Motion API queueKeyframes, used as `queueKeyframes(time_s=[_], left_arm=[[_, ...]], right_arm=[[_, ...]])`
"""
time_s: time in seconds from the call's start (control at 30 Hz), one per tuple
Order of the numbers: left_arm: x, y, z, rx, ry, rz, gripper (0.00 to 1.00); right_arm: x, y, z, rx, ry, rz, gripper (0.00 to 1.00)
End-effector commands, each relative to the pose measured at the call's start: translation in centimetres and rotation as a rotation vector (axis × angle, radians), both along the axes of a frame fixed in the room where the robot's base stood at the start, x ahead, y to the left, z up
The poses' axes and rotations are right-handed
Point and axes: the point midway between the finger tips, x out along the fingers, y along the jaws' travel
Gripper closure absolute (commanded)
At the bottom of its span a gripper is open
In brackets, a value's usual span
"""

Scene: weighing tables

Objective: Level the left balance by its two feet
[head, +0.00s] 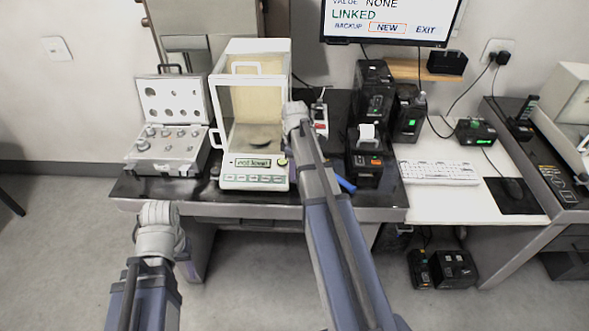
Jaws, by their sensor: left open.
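The left balance (226,166) is a white box with a glass draft shield and a round dark pan (259,143) inside. It stands on the dark table, and its green display (253,162) reads "not level". A small dark knob shows beside its lower left corner (215,171), perhaps a foot. A small round part (282,161) sits right of the display. My left gripper (158,209) is open in front of the table, below and left of the balance; its fingertips are hard to make out.
An open weight case (166,157) stands left of the balance. Black devices and a printer (365,160) stand right of it. A keyboard (439,173) lies on the white desk. A monitor (388,25) reads "LINKED". The table's front edge (375,214) is bare.

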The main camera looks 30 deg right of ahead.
Motion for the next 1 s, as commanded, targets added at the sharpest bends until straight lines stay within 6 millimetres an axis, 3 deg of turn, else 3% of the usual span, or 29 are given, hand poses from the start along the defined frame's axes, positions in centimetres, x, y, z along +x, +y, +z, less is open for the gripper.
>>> queueKeyframes(time_s=[0.27, 0.67, 1.0], left_arm=[[0.0, 0.0, 0.0, 0.000, 0.000, 0.000, 0.50], [0.0, 0.0, 0.6, 0.000, 0.000, 0.000, 0.50], [0.0, 0.0, 4.3, 0.000, 0.000, 0.000, 0.50]], right_arm=[[0.0, 0.0, 0.0, 0.000, 0.000, 0.001, 0.29], [0.0, 0.0, 0.6, 0.000, 0.000, 0.002, 0.29], [0.0, 0.0, 4.3, 0.000, 0.000, 0.001, 0.29]])
